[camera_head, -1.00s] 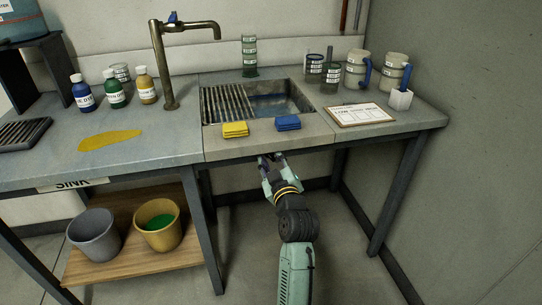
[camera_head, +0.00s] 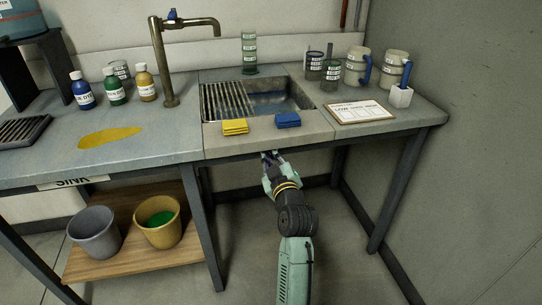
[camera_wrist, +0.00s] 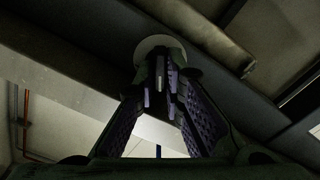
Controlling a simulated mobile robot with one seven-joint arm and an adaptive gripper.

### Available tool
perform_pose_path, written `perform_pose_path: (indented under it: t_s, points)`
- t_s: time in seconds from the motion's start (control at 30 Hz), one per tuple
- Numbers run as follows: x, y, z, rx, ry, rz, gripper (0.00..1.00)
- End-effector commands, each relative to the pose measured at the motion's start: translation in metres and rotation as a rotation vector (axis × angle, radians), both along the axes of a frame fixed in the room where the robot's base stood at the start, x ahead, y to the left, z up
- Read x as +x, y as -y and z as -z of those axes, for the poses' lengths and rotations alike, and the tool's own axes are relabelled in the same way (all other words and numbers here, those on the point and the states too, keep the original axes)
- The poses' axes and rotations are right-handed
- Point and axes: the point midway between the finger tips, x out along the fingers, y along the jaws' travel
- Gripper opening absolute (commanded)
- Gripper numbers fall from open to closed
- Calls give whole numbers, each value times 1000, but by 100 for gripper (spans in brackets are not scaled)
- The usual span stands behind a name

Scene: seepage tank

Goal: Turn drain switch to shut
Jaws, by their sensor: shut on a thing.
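The sink (camera_head: 310,105) is set in the bench and holds some water, with a slatted grate over its left side. My gripper (camera_head: 270,157) is under the front edge of the bench, below the sink. In the wrist view my gripper (camera_wrist: 165,95) has its two fingers closed together on a small dark part, which I take for the drain switch (camera_wrist: 163,53). A pale round plate (camera_wrist: 150,42) shows behind it, on the dark underside. The fingers hide much of the switch, so its setting cannot be told. In the head view the switch is hidden.
A yellow cloth (camera_head: 235,127) and a blue cloth (camera_head: 287,120) lie on the sink's front rim. A clipboard (camera_head: 359,112) lies to the right. A grey bucket (camera_head: 94,234) and a yellow bucket (camera_head: 158,223) stand on the lower shelf. A bench leg (camera_head: 395,195) stands right of my arm.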

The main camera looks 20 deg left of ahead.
Motion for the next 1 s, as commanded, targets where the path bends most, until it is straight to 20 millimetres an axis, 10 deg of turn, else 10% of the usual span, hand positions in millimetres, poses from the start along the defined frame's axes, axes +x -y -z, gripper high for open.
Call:
perform_pose_path:
  t_s: [0.83,1.0]
  points:
    - [-1,-1,1,-204,136,0,0]
    - [-1,-1,1,-202,137,0,21]
